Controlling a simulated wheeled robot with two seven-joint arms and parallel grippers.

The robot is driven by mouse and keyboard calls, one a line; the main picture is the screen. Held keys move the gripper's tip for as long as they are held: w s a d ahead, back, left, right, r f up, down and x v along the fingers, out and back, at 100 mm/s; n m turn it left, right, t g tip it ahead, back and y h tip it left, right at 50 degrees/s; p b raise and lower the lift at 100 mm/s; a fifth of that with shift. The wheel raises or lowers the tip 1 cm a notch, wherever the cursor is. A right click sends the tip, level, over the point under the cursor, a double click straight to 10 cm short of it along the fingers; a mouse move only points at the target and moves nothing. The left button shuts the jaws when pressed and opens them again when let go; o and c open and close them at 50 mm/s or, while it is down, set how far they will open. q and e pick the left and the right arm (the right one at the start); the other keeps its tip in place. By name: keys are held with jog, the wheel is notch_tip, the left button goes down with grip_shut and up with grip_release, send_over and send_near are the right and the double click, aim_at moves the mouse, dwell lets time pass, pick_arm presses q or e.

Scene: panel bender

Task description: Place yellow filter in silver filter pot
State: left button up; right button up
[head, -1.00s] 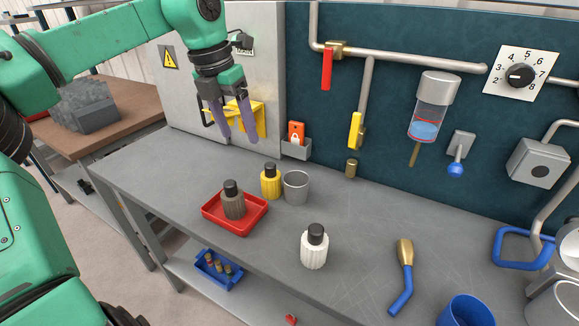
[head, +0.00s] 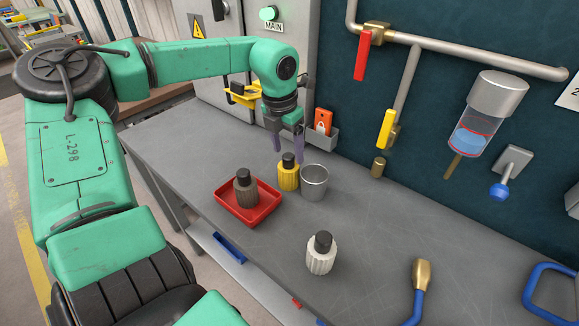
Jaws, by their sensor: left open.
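The yellow filter (head: 288,178) with a black cap stands upright on the grey workbench, just left of the silver filter pot (head: 314,185). The pot is an open-topped grey cup, and no filter shows in it. My left gripper (head: 287,152) is open and points down, its purple fingers just above and behind the yellow filter's cap. I cannot tell whether the fingers touch the cap. My right gripper is not in the view.
A grey-brown filter (head: 245,188) stands in a red tray (head: 262,212) left of the yellow one. A white filter (head: 321,254) stands nearer the front. A blue-handled tool (head: 420,285) lies at the right. The bench (head: 375,225) between is clear.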

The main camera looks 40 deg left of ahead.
pick_arm(q)
jog(key=shift+a+f, duration=0.1)
jog(key=shift+f, duration=0.65)
grip_shut()
